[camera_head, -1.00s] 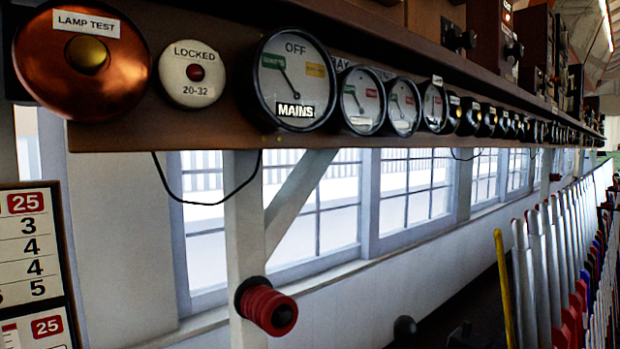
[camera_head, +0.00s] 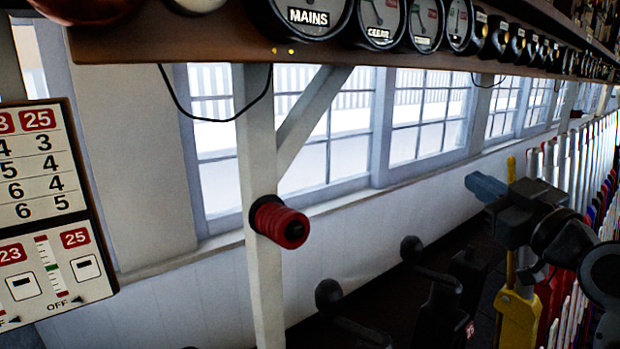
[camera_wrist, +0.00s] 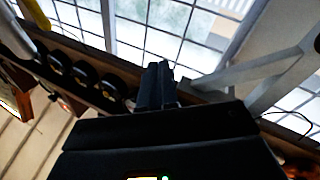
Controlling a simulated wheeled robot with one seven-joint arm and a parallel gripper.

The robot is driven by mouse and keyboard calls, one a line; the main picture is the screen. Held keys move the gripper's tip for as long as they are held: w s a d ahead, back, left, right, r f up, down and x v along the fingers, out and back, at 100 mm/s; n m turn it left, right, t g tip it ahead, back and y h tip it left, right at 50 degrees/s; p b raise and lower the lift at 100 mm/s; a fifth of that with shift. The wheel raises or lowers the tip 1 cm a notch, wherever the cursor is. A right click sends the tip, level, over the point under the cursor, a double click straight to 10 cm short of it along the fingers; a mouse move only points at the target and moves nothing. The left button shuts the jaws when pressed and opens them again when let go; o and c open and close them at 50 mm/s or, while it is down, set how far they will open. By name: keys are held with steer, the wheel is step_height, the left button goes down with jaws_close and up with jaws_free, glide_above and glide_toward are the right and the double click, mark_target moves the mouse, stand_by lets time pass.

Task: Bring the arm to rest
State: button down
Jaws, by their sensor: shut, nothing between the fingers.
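My gripper (camera_head: 486,187) is in the right part of the head view, shut and empty, with its blue-grey fingers pointing left. It is raised in front of the white wall below the windows, beside the row of levers (camera_head: 590,150). A yellow lever (camera_head: 517,318) stands partly hidden behind my wrist. I cannot tell whether my arm touches it. In the wrist view the shut fingers (camera_wrist: 157,80) point up towards the windows, with nothing between them.
A shelf (camera_head: 180,45) with round dials runs overhead. A white post (camera_head: 257,180) carries a red ribbed knob (camera_head: 280,222). Numbered boards (camera_head: 45,205) hang at the left. Dark round-topped parts (camera_head: 412,250) stand low in front. Space before the windows (camera_head: 335,160) looks clear.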

steer(key=s+a+f+m+g+h, duration=0.1)
steer(key=s+a+f+m+h, duration=0.15)
steer(key=s+f, duration=0.8)
steer(key=s+a+f+m+g+h, duration=0.15)
steer(key=s+f+m, duration=0.25)
steer(key=s+f, duration=0.65)
steer(key=s+a+f+g+h, duration=0.1)
steer(key=s, duration=2.7)
steer(key=shift+a+f+m, duration=0.25)
steer(key=shift+f+m, duration=0.1)
